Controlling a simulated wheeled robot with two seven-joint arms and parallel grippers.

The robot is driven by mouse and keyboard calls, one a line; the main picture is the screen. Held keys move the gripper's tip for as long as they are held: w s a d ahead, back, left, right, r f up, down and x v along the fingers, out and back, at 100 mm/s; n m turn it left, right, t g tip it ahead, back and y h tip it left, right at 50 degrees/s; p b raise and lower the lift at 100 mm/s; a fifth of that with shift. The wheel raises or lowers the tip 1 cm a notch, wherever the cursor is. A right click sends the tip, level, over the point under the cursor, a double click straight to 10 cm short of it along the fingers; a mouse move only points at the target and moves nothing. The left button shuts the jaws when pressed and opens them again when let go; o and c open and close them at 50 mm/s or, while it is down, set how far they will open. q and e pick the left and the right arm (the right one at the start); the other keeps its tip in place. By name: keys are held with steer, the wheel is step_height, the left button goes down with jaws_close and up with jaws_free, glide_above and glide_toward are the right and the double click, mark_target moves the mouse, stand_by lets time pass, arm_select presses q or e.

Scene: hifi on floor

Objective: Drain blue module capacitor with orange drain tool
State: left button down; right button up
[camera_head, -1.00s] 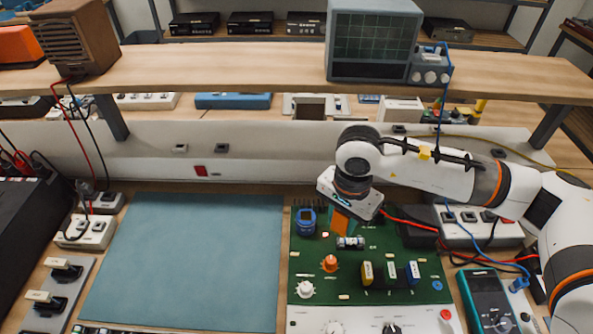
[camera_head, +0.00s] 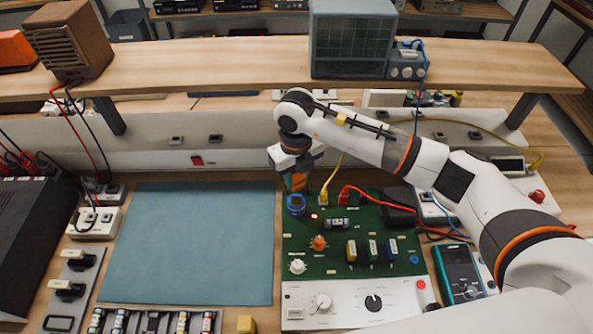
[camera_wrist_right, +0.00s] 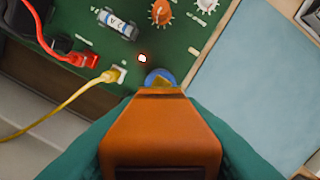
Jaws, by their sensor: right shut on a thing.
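The blue cylindrical capacitor (camera_head: 296,207) stands at the back left corner of the green circuit board (camera_head: 330,262). My right gripper (camera_head: 296,177) is shut on the orange drain tool (camera_head: 298,182) and holds it pointing down over the capacitor. In the right wrist view the orange tool (camera_wrist_right: 160,135) fills the lower middle, between teal fingers. Its tip overlaps the blue capacitor (camera_wrist_right: 160,75); I cannot tell whether they touch. A small red light (camera_head: 314,216) glows beside the capacitor. My left gripper is not in view.
Yellow (camera_head: 325,198) and red (camera_head: 345,194) plugs with cables sit at the board's back edge, close to the right of the gripper. An orange knob (camera_head: 319,242) and several small modules stand on the board. The teal mat (camera_head: 190,240) at left is clear.

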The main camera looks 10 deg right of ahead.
mark_target(296, 201)
steer(key=shift+f+b, duration=1.75)
steer(key=shift+f, duration=1.2)
steer(key=shift+f+b, duration=0.4)
steer(key=shift+b, duration=0.05)
steer(key=shift+s+f, duration=0.1)
steer(key=shift+f, duration=0.05)
stand_by(2.7)
stand_by(1.4)
